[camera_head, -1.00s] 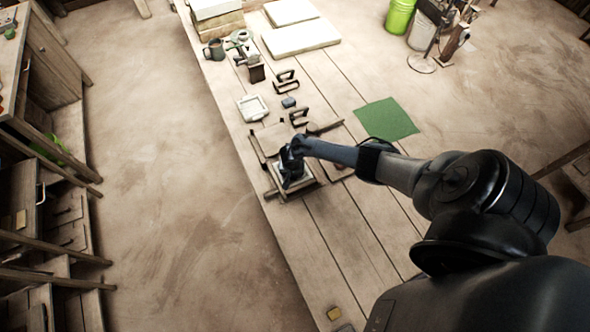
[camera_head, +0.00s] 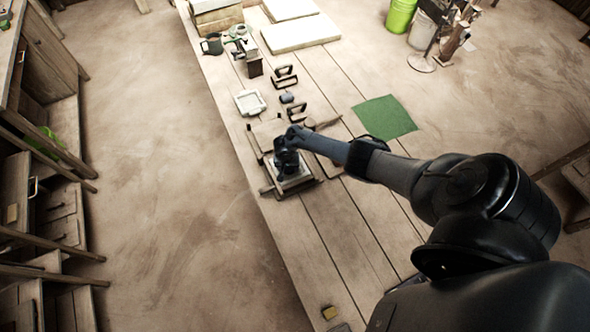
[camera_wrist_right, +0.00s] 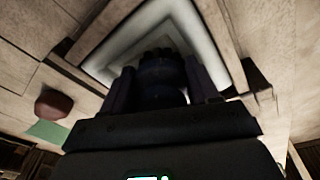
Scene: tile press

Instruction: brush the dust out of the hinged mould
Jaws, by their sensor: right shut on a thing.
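The hinged mould (camera_head: 297,183) lies open on the bench, with a pale square cavity in a wooden frame. Its flat lid panel (camera_head: 264,132) is folded back beyond it. My right gripper (camera_head: 285,160) is over the cavity and hides part of it. In the right wrist view the gripper (camera_wrist_right: 160,85) is shut on a dark, rounded thing (camera_wrist_right: 160,72), likely the brush. Its lower end is over or in the mould's stepped pale cavity (camera_wrist_right: 108,68); whether it touches the bottom cannot be told. My left gripper is not in view.
Beyond the mould stand dark metal handled tools (camera_head: 285,77), a small white tray (camera_head: 250,103), a mug (camera_head: 211,44) and pale slabs (camera_head: 300,33). A green cloth (camera_head: 385,117) lies to the right. The near bench planks (camera_head: 340,255) are mostly clear.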

